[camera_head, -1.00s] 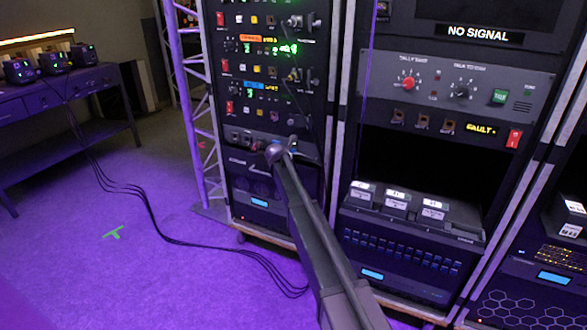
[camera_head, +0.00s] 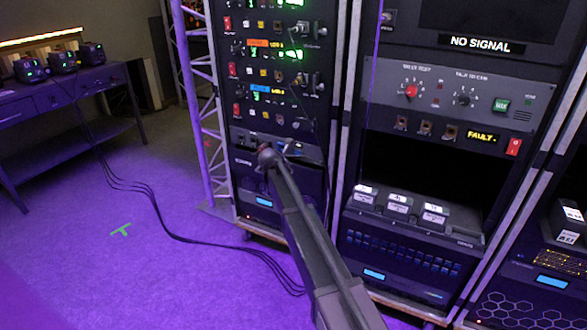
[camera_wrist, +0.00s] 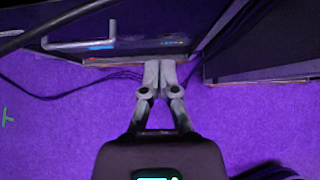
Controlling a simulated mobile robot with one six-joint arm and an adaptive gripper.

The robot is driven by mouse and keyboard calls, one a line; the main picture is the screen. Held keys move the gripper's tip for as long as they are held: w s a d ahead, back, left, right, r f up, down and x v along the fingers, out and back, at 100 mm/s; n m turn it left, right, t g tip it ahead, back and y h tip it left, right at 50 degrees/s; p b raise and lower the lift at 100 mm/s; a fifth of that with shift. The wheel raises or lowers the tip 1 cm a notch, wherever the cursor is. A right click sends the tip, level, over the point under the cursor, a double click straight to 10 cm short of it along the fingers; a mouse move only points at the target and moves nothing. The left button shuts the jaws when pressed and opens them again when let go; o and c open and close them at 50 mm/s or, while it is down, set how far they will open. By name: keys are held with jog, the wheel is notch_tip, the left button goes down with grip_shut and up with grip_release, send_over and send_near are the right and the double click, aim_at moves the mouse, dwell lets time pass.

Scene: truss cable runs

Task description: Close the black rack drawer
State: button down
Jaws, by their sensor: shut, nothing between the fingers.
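The black rack drawer (camera_head: 246,174) is low in the left rack, above a panel with a small blue display. It appears to stand out from the rack, with small items showing along its top. My arm crosses its right part in the head view and hides some of its front. In the wrist view a grey bar handle (camera_wrist: 80,44) shows on a dark front at upper left. My gripper (camera_wrist: 158,64) is shut and empty, to the right of this handle and apart from it.
The left rack (camera_head: 275,70) stands beside a wider rack (camera_head: 400,250) on the right. A truss upright (camera_head: 190,100) stands left of it. Black cables (camera_head: 150,215) run over the purple floor from a table (camera_head: 70,95).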

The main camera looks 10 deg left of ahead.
jog(key=shift+p+v, duration=1.35)
jog(key=shift+v, duration=1.1)
